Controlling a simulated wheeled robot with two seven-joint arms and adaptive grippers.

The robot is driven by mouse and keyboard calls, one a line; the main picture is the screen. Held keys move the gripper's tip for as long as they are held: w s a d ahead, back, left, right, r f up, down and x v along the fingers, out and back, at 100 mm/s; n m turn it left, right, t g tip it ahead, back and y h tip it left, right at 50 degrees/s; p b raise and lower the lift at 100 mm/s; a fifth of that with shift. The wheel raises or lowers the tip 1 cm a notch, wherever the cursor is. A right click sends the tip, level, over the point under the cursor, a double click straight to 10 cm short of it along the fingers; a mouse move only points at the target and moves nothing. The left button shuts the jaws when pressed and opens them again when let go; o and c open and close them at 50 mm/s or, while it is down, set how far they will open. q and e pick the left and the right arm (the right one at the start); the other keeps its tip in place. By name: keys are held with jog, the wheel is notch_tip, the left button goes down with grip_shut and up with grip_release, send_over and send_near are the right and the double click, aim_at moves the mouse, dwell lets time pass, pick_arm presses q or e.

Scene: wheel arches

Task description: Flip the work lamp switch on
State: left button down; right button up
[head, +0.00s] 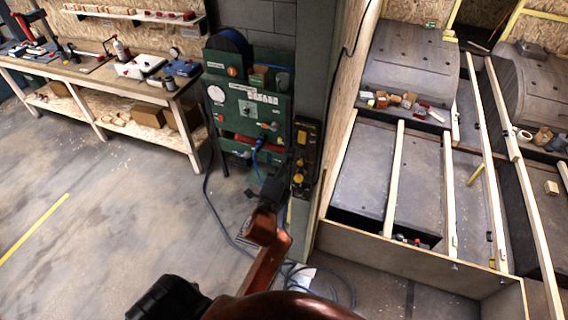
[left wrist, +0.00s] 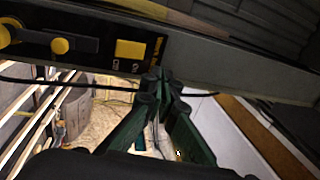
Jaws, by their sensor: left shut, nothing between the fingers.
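A black switch panel (head: 307,155) with yellow controls is mounted on the grey pillar. In the left wrist view, a yellow square switch (left wrist: 130,48) sits at one end of the panel, with small markings beside it. A yellow knob (left wrist: 60,45) on a dark plate is further left. The labels are too small to tell which control is the work lamp's. My left gripper (head: 281,176) is beside the panel, shut and empty. In the left wrist view its green fingers (left wrist: 160,84) meet just below the panel's edge, near the square switch; I cannot tell whether they touch it.
A green equipment board (head: 250,105) with gauges and a blue hose stands left of the pillar. Cables lie on the floor below. A workbench (head: 100,75) is at the far left. A wooden-framed bay (head: 400,250) with wheel arches lies to the right.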

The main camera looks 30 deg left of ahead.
pick_arm(q)
jog(key=s, duration=0.3)
jog(key=s+d+r, duration=0.1)
jog(key=shift+s+b, duration=0.15)
jog(key=shift+b, duration=0.15)
pick_arm(e)
jog(key=shift+w+f, duration=0.35)
jog(key=shift+f, duration=0.05)
pick_arm(q)
jog(key=shift+f, duration=0.1)
pick_arm(e)
jog(key=shift+a, duration=0.35)
